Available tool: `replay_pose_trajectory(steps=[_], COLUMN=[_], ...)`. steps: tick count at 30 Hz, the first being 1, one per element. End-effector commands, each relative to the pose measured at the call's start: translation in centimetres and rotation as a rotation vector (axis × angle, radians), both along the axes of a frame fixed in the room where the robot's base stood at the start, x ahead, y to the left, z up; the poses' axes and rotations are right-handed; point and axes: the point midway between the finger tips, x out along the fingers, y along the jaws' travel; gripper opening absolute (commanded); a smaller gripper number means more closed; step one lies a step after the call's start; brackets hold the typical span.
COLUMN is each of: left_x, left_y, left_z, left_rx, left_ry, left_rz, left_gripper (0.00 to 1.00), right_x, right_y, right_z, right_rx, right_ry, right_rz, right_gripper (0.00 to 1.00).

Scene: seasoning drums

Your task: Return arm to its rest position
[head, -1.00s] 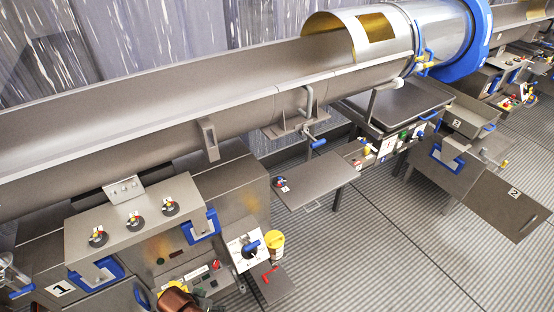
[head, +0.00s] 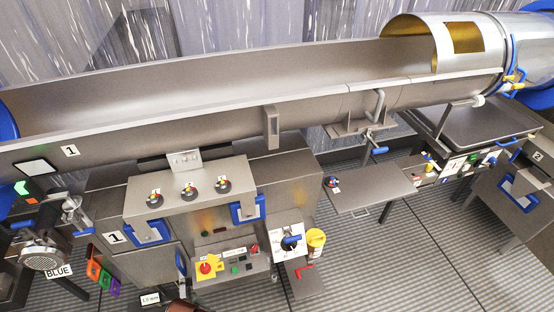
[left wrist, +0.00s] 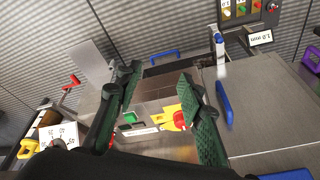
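My left gripper (left wrist: 158,78) shows in the left wrist view with two dark fingers and green pads spread apart. No object is clasped between them. Behind the fingers is a control panel (left wrist: 150,108) with a yellow and red stop button (left wrist: 174,118) and a green button; the distance to it is hard to judge. In the head view the same kind of panel with a yellow and red stop button (head: 207,266) is at the lower middle. My right gripper is in neither view.
A long metal trough (head: 230,95) runs across the back to a drum (head: 470,45). A flat metal shelf (head: 370,190) juts out at the right. A white dial plate (head: 287,238) and yellow container (head: 315,240) stand right of the panel. Ridged floor (head: 420,270) is clear at lower right.

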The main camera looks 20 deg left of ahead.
Motion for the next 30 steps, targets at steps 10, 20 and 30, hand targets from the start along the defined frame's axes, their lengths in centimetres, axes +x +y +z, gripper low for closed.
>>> replay_pose_trajectory(steps=[10, 20, 30], left_x=[-1.2, -9.8, -20.9], left_y=[-0.8, -1.6, -1.4], left_z=[-15.0, -31.7, -39.7], left_rx=[-0.016, -0.028, -0.032], left_ry=[0.064, 0.141, 0.196], left_rz=[-0.024, -0.062, -0.094], left_gripper=[0.36, 0.36, 0.36], right_x=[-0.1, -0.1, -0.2], right_y=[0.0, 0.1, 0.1], right_z=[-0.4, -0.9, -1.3], right_rx=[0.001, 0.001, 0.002], right_ry=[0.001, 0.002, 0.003], right_rz=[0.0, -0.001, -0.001], right_gripper=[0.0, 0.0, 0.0])
